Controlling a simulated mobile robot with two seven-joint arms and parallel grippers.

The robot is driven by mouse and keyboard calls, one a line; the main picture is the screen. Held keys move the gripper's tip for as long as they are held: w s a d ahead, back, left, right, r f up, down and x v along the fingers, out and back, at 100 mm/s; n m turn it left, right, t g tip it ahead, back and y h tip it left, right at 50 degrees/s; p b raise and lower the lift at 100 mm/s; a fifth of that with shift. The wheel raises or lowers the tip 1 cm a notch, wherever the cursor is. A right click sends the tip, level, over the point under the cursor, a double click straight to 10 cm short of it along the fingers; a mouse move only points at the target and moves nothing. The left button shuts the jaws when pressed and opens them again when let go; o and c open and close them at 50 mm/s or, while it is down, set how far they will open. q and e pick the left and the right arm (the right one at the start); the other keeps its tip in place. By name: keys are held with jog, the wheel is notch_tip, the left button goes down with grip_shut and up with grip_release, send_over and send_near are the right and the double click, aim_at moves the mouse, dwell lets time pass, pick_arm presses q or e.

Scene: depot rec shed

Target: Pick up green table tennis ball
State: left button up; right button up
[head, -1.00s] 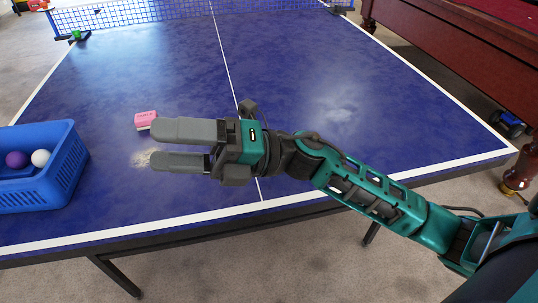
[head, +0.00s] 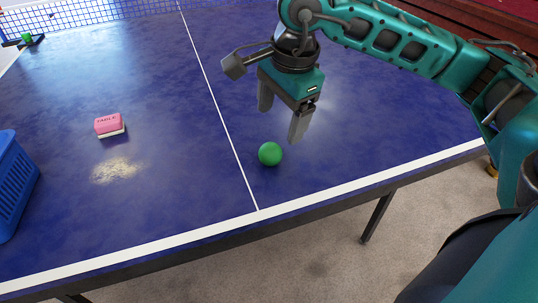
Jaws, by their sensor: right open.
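The green table tennis ball (head: 270,154) lies on the blue table (head: 170,190), just right of the white centre line near the front edge. My right gripper (head: 281,124) is open and empty, pointing down above and slightly behind the ball. Its two grey fingers are apart and I see no contact with the ball. My left gripper is not in view.
A pink and white eraser-like block (head: 109,125) and a pale powdery patch (head: 117,170) are left of the ball. A blue basket (head: 12,190) stands at the left edge. The net (head: 95,12) crosses the far end. The table around the ball is clear.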

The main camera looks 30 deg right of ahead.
aim_at(272, 146)
jog(key=f, duration=0.4)
jog(key=shift+w+b, duration=0.3)
jog(key=shift+w, duration=0.1)
jog(key=f, duration=0.2)
jog(key=w+f+b, duration=0.1)
jog(key=f, duration=0.2)
jog(key=shift+w+f, duration=0.1)
jog(key=shift+w, duration=0.05)
jog(key=shift+f, duration=0.1)
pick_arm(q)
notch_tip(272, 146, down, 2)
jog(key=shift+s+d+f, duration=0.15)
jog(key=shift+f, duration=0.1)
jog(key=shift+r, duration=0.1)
pick_arm(e)
jog(key=shift+a, duration=0.1)
jog(key=c, duration=1.1)
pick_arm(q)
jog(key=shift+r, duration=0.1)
pick_arm(e)
jog(key=shift+r, duration=0.2)
